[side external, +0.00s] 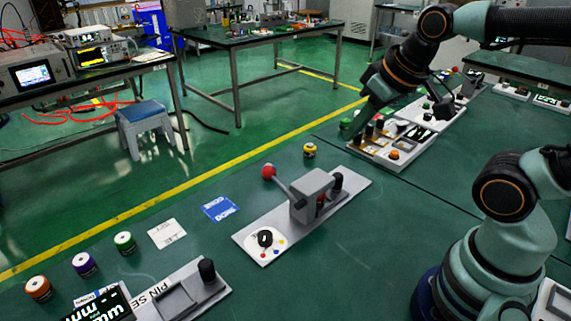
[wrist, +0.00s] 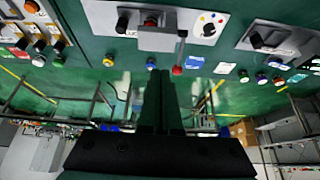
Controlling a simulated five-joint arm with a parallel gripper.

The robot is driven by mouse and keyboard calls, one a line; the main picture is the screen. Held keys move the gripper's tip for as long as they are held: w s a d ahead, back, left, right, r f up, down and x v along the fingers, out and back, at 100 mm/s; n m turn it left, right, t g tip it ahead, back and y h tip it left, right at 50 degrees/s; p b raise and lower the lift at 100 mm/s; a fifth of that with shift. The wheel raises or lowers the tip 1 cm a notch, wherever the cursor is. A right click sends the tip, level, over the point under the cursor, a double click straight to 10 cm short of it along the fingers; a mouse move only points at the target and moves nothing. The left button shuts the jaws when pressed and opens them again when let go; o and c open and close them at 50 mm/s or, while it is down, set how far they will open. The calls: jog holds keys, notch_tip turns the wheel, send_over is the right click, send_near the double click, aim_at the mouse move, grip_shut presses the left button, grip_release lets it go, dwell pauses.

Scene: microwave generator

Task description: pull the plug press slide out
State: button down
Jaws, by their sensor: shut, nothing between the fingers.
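The likely plug press is a grey block (side external: 312,192) on a light base plate (side external: 356,180) in the middle of the bench. A lever with a red ball (side external: 268,171) leans from it. A black knob (side external: 337,181) stands at its far right end, probably on the slide; how far the slide is in or out is unclear. In the wrist view the press (wrist: 160,38) is at the top, its red ball (wrist: 177,70) near my fingertips and its black knob (wrist: 121,24) to the left. My gripper (side external: 357,136) is shut and empty, above the bench, apart from the press.
A panel with buttons and switches (side external: 382,158) lies beyond the press, close to my gripper. A yellow-topped button (side external: 310,150) stands behind the press. A blue card (side external: 220,208), a white card (side external: 167,233) and several coloured buttons lie left. Bare green bench lies in front.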

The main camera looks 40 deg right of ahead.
jog(key=c, duration=1)
grip_release()
jog(key=o, duration=0.5)
jog(key=shift+w+d, duration=0.15)
jog(key=shift+w, duration=0.1)
jog(key=shift+c, duration=0.2)
jog(key=n+g, duration=0.3)
jog(key=g, duration=0.3)
send_near(337, 174)
jog(key=f, duration=1.1)
jog(key=shift+s+f, duration=0.2)
jog(key=shift+f, duration=0.15)
grip_shut()
